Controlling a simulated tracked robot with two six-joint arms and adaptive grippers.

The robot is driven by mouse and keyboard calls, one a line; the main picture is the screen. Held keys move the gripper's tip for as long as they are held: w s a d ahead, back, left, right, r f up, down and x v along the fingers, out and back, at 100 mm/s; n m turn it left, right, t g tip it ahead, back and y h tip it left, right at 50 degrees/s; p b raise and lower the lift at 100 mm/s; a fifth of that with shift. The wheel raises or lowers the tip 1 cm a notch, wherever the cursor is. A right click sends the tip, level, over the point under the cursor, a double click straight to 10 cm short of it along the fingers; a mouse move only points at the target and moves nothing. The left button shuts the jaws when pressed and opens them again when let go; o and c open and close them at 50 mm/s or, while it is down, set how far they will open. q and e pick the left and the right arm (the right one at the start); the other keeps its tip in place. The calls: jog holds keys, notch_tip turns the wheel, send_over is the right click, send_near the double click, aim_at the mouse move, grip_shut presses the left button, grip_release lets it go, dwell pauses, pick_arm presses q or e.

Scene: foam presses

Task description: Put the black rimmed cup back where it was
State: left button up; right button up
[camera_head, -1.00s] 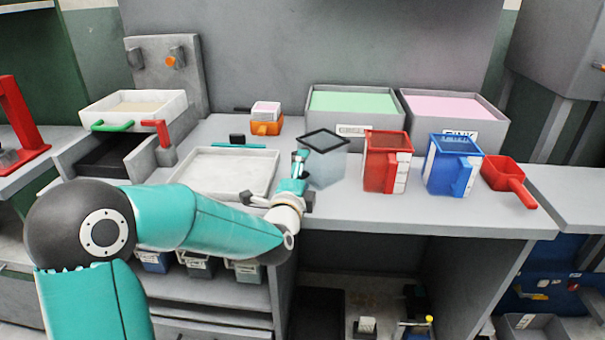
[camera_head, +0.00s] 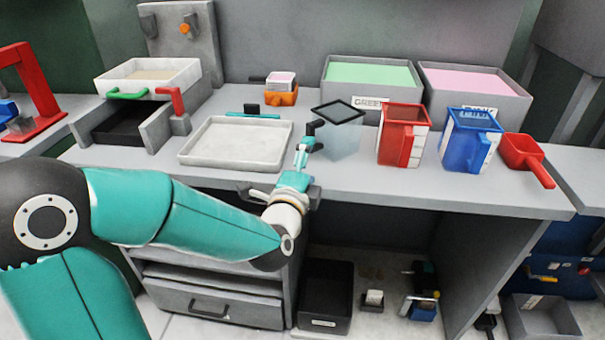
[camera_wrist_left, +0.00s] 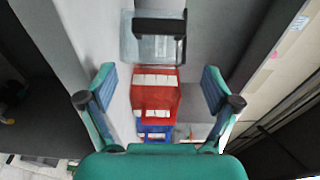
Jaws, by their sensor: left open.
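The black rimmed cup (camera_head: 343,137) is a clear, see-through cup with a square black rim and a dark handle. It stands upright on the grey counter (camera_head: 375,182), left of the red cup (camera_head: 413,119). My left gripper (camera_head: 304,151) is open at the counter's front edge, close to the cup's handle side. In the left wrist view, the cup (camera_wrist_left: 138,48) with its black handle lies ahead of the open fingers (camera_wrist_left: 158,88), not between them. Nothing is held. My right gripper is not in view.
The blue cup (camera_head: 468,146) and a red scoop (camera_head: 524,158) stand farther right. Green (camera_head: 335,98) and pink (camera_head: 437,112) bins stand behind. A white tray (camera_head: 185,154) lies to the left.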

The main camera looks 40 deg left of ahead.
pick_arm(q)
jog(key=b+v, duration=0.2)
jog(key=v, duration=0.2)
jog(key=d+f+n+g+h, duration=0.2)
jog(key=d+f+h, duration=0.15)
jog(key=f, duration=0.55)
jog(key=d+f+n+g+h, duration=0.2)
jog(key=d+f+g, duration=0.15)
jog(key=f, duration=0.55)
jog(key=d+f+n+g+h, duration=0.1)
jog(key=d+f+n+h, duration=0.1)
jog(key=d+f, duration=0.5)
jog(key=s+d+f+n+g+h, duration=0.2)
jog(key=s+d+f+n+g, duration=0.2)
jog(key=s+f, duration=0.4)
jog(key=s+d+f+n+g+h, duration=0.2)
jog(key=s+d+f+n+g, duration=0.2)
jog(key=s+f, duration=0.4)
notch_tip(320, 180, down, 5)
jog(key=shift+s+d+n+g, duration=0.25)
jog(key=shift+n+g, duration=0.4)
jog(key=shift+n, duration=0.05)
